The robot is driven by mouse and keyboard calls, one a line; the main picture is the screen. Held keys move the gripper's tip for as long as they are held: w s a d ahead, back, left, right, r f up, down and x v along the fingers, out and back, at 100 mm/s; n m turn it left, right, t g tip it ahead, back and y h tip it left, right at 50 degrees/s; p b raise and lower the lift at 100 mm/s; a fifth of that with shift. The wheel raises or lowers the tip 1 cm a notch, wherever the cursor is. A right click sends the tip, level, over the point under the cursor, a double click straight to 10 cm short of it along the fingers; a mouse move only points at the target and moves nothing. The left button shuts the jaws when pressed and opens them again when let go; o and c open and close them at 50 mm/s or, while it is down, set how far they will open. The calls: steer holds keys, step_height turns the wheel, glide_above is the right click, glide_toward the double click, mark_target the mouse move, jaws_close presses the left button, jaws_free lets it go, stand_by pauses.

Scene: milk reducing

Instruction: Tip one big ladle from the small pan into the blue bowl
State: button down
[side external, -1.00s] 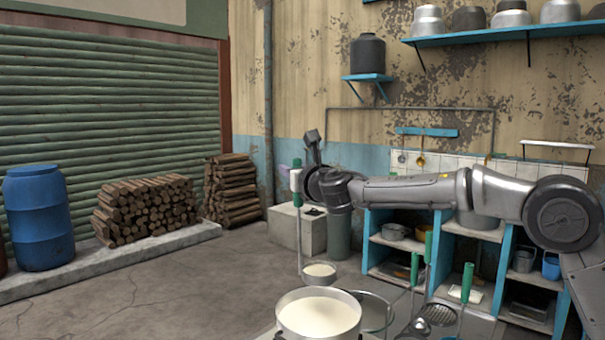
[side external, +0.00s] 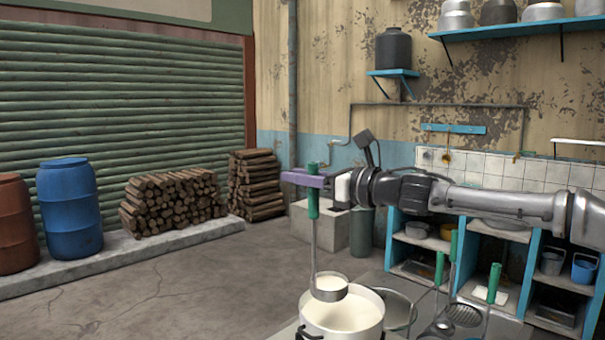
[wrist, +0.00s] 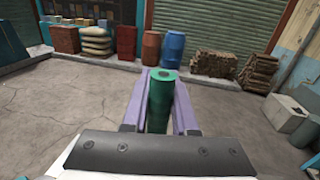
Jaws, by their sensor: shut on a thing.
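My gripper (side external: 313,181), with purple fingers, is shut on the green handle of a big ladle (side external: 314,245). The ladle hangs nearly upright, and its round metal cup (side external: 329,289) holds white milk. The cup overlaps the far left rim of a metal pan of milk (side external: 341,330) in the side view; I cannot tell its exact height above the milk. In the wrist view the green handle (wrist: 161,100) stands between the purple fingers. I cannot make out the blue bowl in either view.
Several green-handled tools (side external: 494,284) stand right of the pan, near a round glass-like lid or dish (side external: 398,310). Blue shelves (side external: 460,250) with pots are behind. Blue (side external: 70,210) and brown (side external: 14,225) barrels stand at left. The floor between is clear.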

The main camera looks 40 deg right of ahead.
steer(key=s+a+n+g+y, duration=0.7)
steer(key=s+a+n+y, duration=0.35)
steer(key=s, duration=0.65)
steer(key=s+a+n+g+y, duration=0.25)
steer(key=s+g, duration=0.25)
steer(key=s, duration=0.5)
steer(key=s+a+n+g+y, duration=0.25)
steer(key=s+g, duration=0.35)
steer(key=s, duration=0.4)
step_height(320, 180, down, 15)
steer(key=shift+w+m, duration=3.25)
steer(key=shift+w, duration=4.55)
steer(key=w+f+m, duration=0.7)
steer(key=w+f, duration=0.3)
steer(key=w, duration=0.2)
steer(key=shift+w+a, duration=0.35)
steer(key=shift+a, duration=0.05)
